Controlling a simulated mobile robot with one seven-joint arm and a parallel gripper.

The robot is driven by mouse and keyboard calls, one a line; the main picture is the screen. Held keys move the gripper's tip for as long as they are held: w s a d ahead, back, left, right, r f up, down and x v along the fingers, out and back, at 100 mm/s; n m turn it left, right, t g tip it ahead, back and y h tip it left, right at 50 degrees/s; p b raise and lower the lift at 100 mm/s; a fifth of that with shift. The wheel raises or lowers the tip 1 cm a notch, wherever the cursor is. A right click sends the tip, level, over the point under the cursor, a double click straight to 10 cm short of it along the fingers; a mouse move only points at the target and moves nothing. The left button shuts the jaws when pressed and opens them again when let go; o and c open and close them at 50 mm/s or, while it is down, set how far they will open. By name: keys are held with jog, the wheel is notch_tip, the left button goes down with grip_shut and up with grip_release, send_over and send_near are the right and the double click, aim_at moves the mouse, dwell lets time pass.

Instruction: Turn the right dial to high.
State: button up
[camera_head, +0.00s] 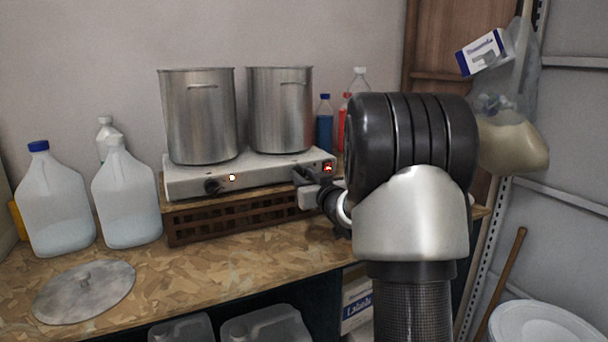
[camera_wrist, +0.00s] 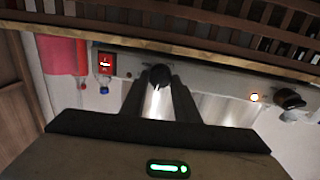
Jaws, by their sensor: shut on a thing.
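The right dial (camera_wrist: 159,74) is a black knob on the front panel of the white two-burner hot plate (camera_head: 190,179). In the wrist view it sits between the fingertips of my gripper (camera_wrist: 157,84), which is shut on it. In the head view my gripper (camera_head: 303,178) reaches the panel from the right and covers most of this dial. Its setting cannot be read. The left dial (camera_head: 212,186) is a similar black knob, also in the wrist view (camera_wrist: 290,99). A lit indicator (camera_head: 232,177) is beside it. A red lit switch (camera_head: 328,167) is at the panel's right end.
Two steel pots (camera_head: 199,115) (camera_head: 280,108) stand on the hot plate, which rests on a brown slatted crate (camera_head: 225,218). White jugs (camera_head: 127,200) and a round metal lid (camera_head: 84,292) are at left. Blue and red bottles (camera_head: 325,125) stand behind.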

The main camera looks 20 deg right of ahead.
jog(key=m+p, duration=0.2)
jog(key=m, duration=0.1)
jog(key=m+p, duration=0.2)
jog(key=m, duration=0.1)
jog(key=shift+d+r, duration=0.15)
jog(key=shift+r, duration=0.05)
jog(key=m+p, duration=0.3)
jog(key=m, duration=0.1)
jog(key=shift+f, duration=0.1)
jog(key=shift+m+y+p, duration=0.4)
jog(key=shift+m+p, duration=0.1)
jog(key=shift+m, duration=0.2)
jog(key=shift+f, duration=0.1)
jog(key=o, duration=1)
jog(key=shift+o, duration=0.2)
jog(key=shift+s, duration=0.1)
jog(key=s, duration=1.7)
jog(key=shift+d+r+p, duration=0.15)
jog(key=shift+r+p, duration=0.15)
jog(key=shift+r, duration=0.1)
